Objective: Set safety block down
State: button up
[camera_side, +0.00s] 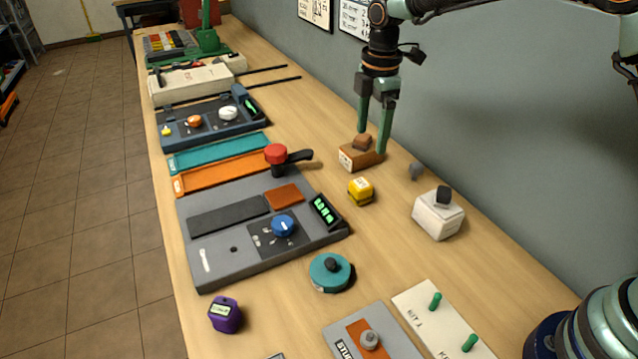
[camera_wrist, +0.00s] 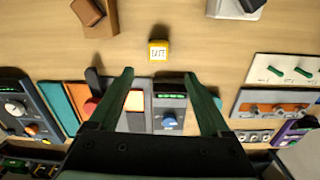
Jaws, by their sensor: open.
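The safety block seems to be the small yellow block (camera_side: 361,190), standing on the wooden bench; its pale label is hard to read. In the wrist view the yellow block (camera_wrist: 158,50) sits upright just beyond the fingertips, centred between their lines. My gripper (camera_side: 372,142) is open, with green fingers pointing down and nothing held between them. In the wrist view my gripper (camera_wrist: 159,74) has its fingers spread wide, apart from the yellow block. From the side, the fingers overlap a brown block, but the wrist view shows that block off to the upper left.
The brown block (camera_side: 359,158) and a white block with a dark knob (camera_side: 438,214) stand near the wall. A grey panel with a blue knob (camera_side: 270,225) lies left of the yellow block. A teal round device (camera_side: 328,272) is nearer the camera. Bare bench surrounds the yellow block.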

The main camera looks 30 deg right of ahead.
jog(key=s+d+r+m+t, duration=0.3)
jog(key=s+d+r+m, duration=0.2)
jog(key=s+r+m, duration=0.5)
jog(key=s+d+m+t, duration=0.2)
jog(key=s+d+m, duration=0.1)
jog(key=s+m, duration=0.4)
jog(key=s, duration=0.3)
jog(key=shift+s+d+f, duration=0.15)
jog(key=shift+d+f, duration=0.05)
jog(key=shift+f, duration=0.2)
